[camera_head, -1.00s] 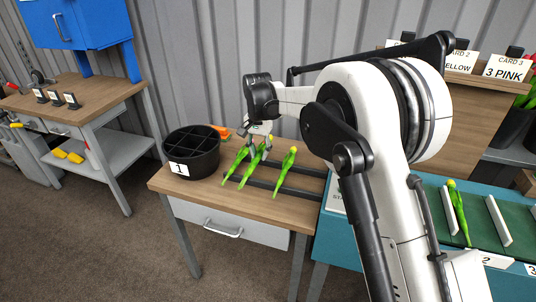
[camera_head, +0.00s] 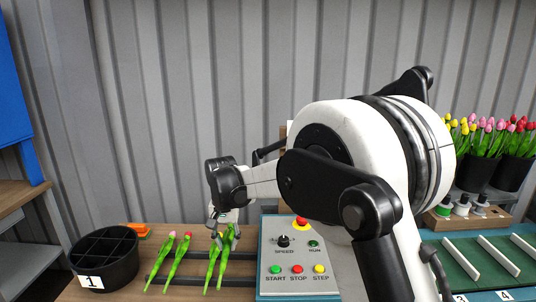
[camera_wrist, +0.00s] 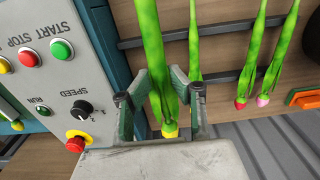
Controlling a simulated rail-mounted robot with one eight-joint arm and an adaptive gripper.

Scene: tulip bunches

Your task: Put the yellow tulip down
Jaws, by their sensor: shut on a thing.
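The yellow tulip (camera_wrist: 169,130) is between the two fingers of my gripper (camera_wrist: 160,98) in the wrist view, its green stem and leaves running up the picture. In the head view my gripper (camera_head: 222,238) is low over the right end of the tulip row, shut on the tulip's green part (camera_head: 225,262). I cannot tell whether the tulip touches the dark rails (camera_head: 240,281) on the wooden table. Another tulip (camera_head: 212,266) lies close beside it; its head is hidden by a finger in the wrist view.
A pink tulip (camera_head: 172,235) and a red tulip (camera_head: 187,235) lie to the left. A black divided bucket (camera_head: 107,272) marked 1 stands further left, with an orange object (camera_head: 137,230) behind it. A control panel (camera_head: 298,260) with raised buttons is close on the right.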

